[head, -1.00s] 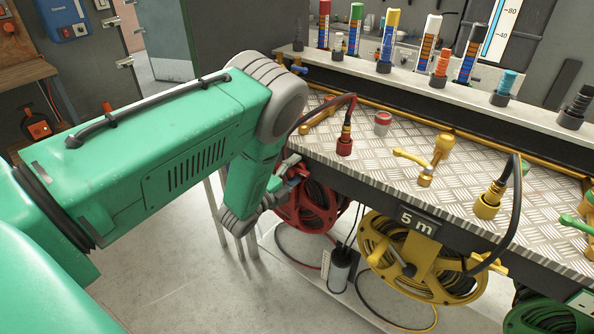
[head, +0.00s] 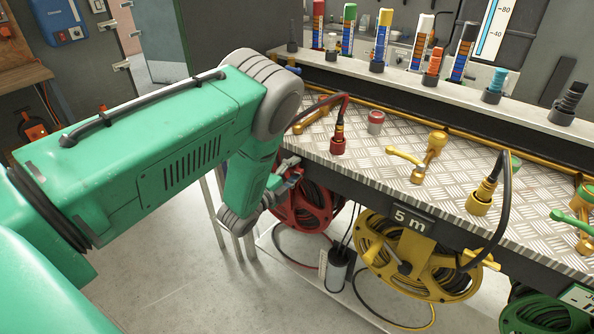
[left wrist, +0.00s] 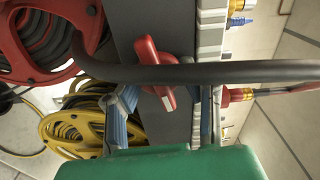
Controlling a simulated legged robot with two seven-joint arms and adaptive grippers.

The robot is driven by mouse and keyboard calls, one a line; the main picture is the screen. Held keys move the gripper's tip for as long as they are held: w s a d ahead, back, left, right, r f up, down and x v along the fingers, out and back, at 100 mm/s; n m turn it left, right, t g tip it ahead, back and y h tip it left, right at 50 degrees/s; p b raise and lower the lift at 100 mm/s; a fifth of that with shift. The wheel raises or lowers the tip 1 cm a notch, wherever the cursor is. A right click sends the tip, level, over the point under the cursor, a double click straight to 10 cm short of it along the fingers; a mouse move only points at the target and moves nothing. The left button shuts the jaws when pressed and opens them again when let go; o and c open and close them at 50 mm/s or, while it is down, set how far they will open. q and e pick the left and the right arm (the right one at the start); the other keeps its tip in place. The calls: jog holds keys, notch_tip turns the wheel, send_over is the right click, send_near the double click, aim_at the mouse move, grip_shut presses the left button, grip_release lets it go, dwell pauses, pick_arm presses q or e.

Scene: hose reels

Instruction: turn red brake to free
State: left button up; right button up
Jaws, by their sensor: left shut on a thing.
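The red brake (left wrist: 154,70) is a red lever with a pale end face, seen in the left wrist view beside the red reel (left wrist: 35,40). My left gripper (left wrist: 165,112) has its blue-grey fingers on either side of the lever and is shut on it. In the head view my left gripper (head: 281,187) is at the front edge of the bench, by the red reel (head: 306,203). The brake is largely hidden there by my arm and gripper. My right gripper is in neither view.
A dark hose (left wrist: 220,71) crosses the left wrist view close to the lever. The yellow reel (head: 420,258) hangs right of the red one. The metal bench top (head: 385,150) carries a red hose fitting (head: 338,143) and yellow valves (head: 436,143). Open floor (head: 190,275) lies at front left.

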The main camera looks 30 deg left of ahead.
pick_arm(q)
jog(key=n, duration=0.4)
jog(key=shift+s+a, duration=0.2)
jog(key=shift+a, duration=0.15)
jog(key=n, duration=0.5)
jog(key=shift+f, duration=0.15)
jog(key=n, duration=0.4)
jog(key=shift+s+f, duration=0.1)
jog(key=shift+s, duration=0.05)
jog(key=shift+n, duration=2)
jog(key=o, duration=1.2)
jog(key=shift+c, duration=0.2)
jog(key=shift+r, duration=0.2)
